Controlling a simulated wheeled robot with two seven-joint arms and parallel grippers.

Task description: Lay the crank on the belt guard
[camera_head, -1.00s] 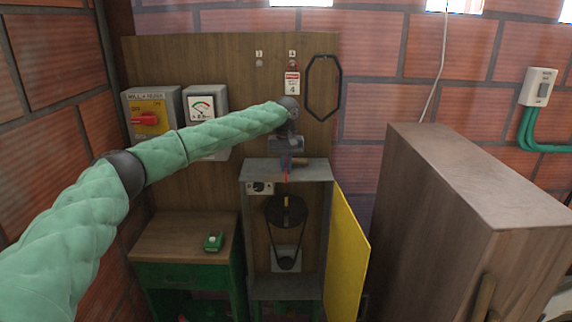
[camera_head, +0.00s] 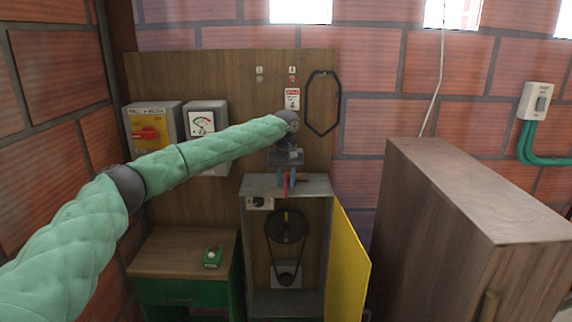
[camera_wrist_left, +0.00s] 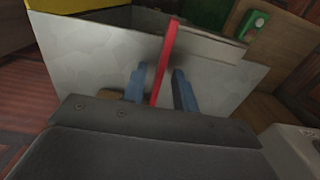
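The belt guard is a grey metal box (camera_head: 318,187) with an open front, and its flat top also fills the middle of the left wrist view (camera_wrist_left: 85,60). The crank shows as a thin red bar (camera_wrist_left: 167,50) at the guard's top, with a small brown part beside it, perhaps its handle. In the head view only a small red piece (camera_head: 286,186) shows. My left gripper (camera_head: 286,182) points down at the guard top. Its blue fingers stand apart on either side of the red bar, with gaps visible. My right gripper is not in view.
The guard's yellow door (camera_head: 346,255) hangs open to the right, showing a belt and pulley (camera_head: 286,227) inside. A wooden cabinet (camera_head: 470,190) stands at right. A low bench (camera_head: 165,255) with a green box (camera_head: 212,257) is at left. Electrical boxes (camera_head: 152,125) hang on the back board.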

